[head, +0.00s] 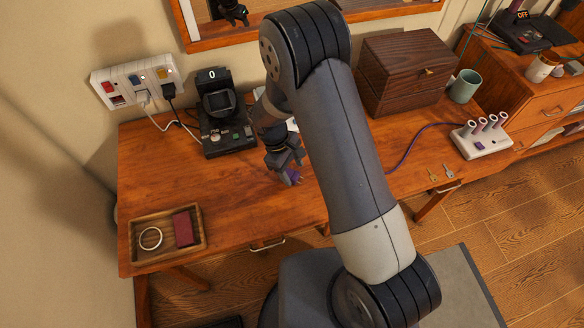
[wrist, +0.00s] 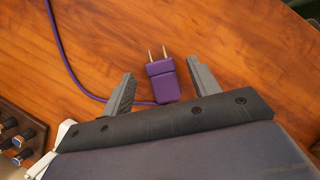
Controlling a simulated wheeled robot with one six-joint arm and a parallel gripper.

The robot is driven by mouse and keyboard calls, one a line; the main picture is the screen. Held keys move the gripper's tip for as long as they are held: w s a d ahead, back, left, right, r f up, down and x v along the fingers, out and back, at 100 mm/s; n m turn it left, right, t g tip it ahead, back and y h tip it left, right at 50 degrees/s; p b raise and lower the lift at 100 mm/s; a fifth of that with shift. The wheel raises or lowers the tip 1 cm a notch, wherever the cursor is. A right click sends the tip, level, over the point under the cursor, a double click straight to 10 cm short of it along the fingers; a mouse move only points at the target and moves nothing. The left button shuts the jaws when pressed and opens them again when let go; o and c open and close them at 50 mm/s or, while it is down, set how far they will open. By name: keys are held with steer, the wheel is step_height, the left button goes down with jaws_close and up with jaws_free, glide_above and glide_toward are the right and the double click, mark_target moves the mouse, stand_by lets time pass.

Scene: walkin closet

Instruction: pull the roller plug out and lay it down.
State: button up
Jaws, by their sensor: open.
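The purple roller plug (wrist: 165,82) lies on the wooden tabletop with its two metal prongs bare and clear of any socket. Its purple cord (wrist: 66,55) bends away to the left in the wrist view. My gripper (wrist: 160,70) is open, one finger on each side of the plug, with gaps visible between. In the head view my gripper (head: 285,163) is low over the table, with the plug (head: 291,178) just below it. The roller set (head: 482,138), a white base with several upright rollers, stands at the table's right; a purple cord runs toward it.
A wall power strip (head: 138,80) holds a white and a black plug. A black device (head: 222,118) stands below it. A wooden tray (head: 133,240) with a ring and a dark red item is front left. A wooden box (head: 405,70), green cup (head: 465,86) and keys (head: 448,172) are right.

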steer(key=b+v, duration=0.1)
steer(key=v, duration=0.9)
steer(key=shift+r, duration=0.3)
steer(key=shift+a, duration=0.1)
steer(key=p+x, duration=0.1)
steer(key=x, duration=1)
steer(key=shift+w+r+p, duration=0.1)
steer(key=shift+r+p, duration=0.2)
steer(key=shift+r, duration=0.1)
steer(key=shift+f, duration=0.1)
